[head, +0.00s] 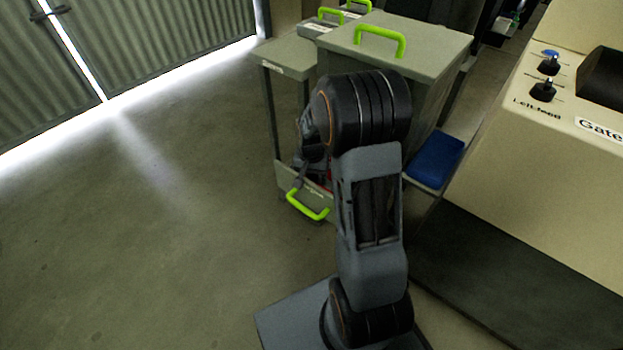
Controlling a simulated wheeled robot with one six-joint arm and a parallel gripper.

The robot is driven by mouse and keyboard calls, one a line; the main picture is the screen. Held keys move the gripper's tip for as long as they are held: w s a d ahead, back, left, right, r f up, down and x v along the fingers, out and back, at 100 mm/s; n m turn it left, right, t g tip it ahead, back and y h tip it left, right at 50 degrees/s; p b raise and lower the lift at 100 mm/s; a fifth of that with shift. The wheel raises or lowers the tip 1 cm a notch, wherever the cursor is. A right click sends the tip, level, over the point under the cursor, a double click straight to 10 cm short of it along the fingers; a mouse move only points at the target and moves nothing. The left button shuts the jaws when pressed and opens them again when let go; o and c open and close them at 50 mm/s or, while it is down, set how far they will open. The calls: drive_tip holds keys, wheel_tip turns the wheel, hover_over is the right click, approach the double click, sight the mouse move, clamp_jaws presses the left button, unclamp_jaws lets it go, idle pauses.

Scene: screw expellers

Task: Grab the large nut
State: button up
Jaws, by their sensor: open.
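I cannot make out the large nut in the head view. My gripper (301,182) is only partly visible, beyond my raised arm and low at the open front of the grey cabinet (285,115). It is open. My arm hides much of the space around it, and I cannot tell what lies between or below the fingers. A small red patch shows just right of it, too small to identify.
A grey box with a green handle (381,38) stands behind my arm. A low green handle (307,206) is on the cabinet's front. A blue object (436,158) lies right of my arm. A beige machine (540,150) fills the right. The floor at left is clear.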

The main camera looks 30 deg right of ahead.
drive_tip(key=c, duration=1)
drive_tip(key=shift+r, duration=0.1)
